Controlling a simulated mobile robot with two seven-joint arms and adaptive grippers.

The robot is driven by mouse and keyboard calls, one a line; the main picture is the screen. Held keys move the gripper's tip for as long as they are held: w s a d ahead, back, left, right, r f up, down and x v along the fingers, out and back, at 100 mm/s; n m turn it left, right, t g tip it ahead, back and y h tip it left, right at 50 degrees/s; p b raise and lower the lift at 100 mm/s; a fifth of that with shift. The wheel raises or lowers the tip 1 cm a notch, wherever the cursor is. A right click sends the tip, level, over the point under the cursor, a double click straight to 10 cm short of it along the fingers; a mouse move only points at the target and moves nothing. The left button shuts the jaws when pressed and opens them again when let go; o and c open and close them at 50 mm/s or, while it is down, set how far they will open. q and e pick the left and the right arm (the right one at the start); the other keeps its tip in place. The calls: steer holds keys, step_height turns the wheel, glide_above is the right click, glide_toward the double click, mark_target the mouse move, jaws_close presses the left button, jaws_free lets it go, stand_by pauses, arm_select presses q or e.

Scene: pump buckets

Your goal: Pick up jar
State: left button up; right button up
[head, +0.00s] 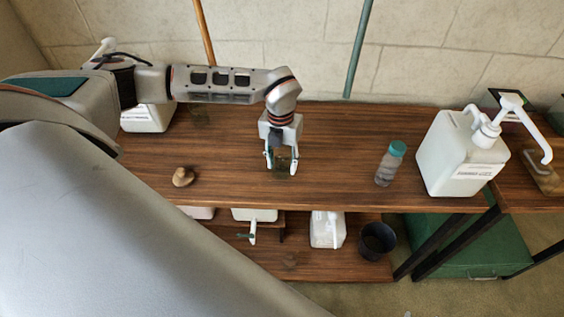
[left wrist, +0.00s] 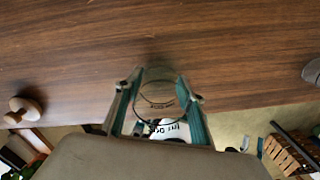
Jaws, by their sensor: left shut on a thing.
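The jar (head: 284,165) is a small, clear, see-through vessel near the middle of the wooden table (head: 240,190). My left gripper (head: 281,164) reaches down from above and is shut on it, one finger on each side. In the left wrist view the jar (left wrist: 159,88) shows between the two teal-lined fingers of the left gripper (left wrist: 160,98). Through it I see the table edge. I cannot tell whether the jar touches the table or is just above it. My right gripper is not in view.
A bottle with a teal cap (head: 390,164) and a large white pump container (head: 462,152) stand to the right. A small wooden knob-like object (head: 183,177) lies at the left. A lower shelf holds white containers and a dark pot (head: 377,241). The table between jar and bottle is clear.

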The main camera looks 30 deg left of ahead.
arm_select(q)
step_height(320, 180, up, 20)
steer(key=s+d+f+n, duration=0.2)
steer(key=d+n, duration=0.1)
steer(key=n, duration=1.3)
steer(key=s+d+f+n, duration=0.1)
steer(key=d+f+n, duration=0.2)
steer(key=n, duration=1.4)
steer(key=shift+s+d, duration=0.4)
steer(key=shift+d, duration=0.15)
